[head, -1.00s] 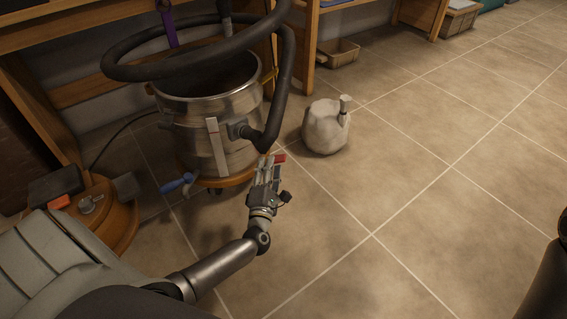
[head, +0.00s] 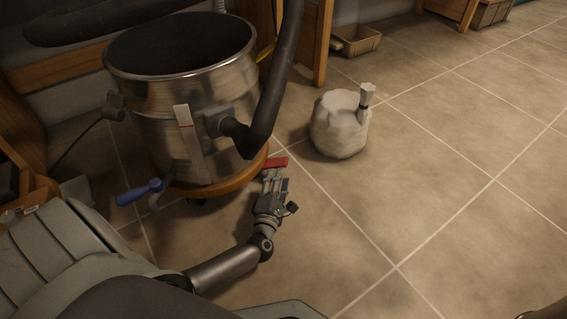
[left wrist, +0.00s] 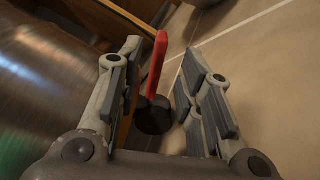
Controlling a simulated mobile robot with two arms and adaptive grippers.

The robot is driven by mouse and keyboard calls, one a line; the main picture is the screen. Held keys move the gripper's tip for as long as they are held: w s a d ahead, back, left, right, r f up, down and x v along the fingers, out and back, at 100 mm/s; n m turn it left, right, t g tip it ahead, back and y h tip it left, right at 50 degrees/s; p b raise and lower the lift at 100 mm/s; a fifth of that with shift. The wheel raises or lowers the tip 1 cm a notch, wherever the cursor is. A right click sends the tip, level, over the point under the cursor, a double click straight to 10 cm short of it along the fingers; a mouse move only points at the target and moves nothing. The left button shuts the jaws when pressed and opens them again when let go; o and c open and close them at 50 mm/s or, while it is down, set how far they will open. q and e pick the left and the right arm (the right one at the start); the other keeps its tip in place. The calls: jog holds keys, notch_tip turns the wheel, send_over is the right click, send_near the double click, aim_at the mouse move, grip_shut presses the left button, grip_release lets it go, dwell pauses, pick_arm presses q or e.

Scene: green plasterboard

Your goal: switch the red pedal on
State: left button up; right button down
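The red pedal (head: 275,163) is a small flat red bar at the lower edge of the steel drum, just beyond my left gripper's fingertips in the head view. In the left wrist view the red pedal (left wrist: 158,65) stands out edge-on from a dark round mount (left wrist: 153,116). My left gripper (head: 274,180) reaches down beside the drum. In the left wrist view the left gripper (left wrist: 161,60) is open, with a finger on each side of the pedal and visible gaps. I cannot tell how deep the pedal sits between the fingers. My right gripper is not in view.
The steel drum (head: 160,120) stands on a round wooden base (head: 225,182), with a thick black hose (head: 270,105) and a blue-handled part (head: 140,192). A pale lumpy sack (head: 338,130) stands to the right. Tiled floor (head: 450,190) on the right is clear.

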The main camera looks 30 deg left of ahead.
aim_at(283, 160)
pick_arm(q)
jog(key=b+x, duration=0.3)
jog(key=x, duration=0.4)
jog(key=shift+f, duration=0.15)
jog(key=shift+w+a+b, duration=0.2)
jog(key=shift+w+b, duration=0.1)
jog(key=shift+w, duration=0.15)
grip_shut()
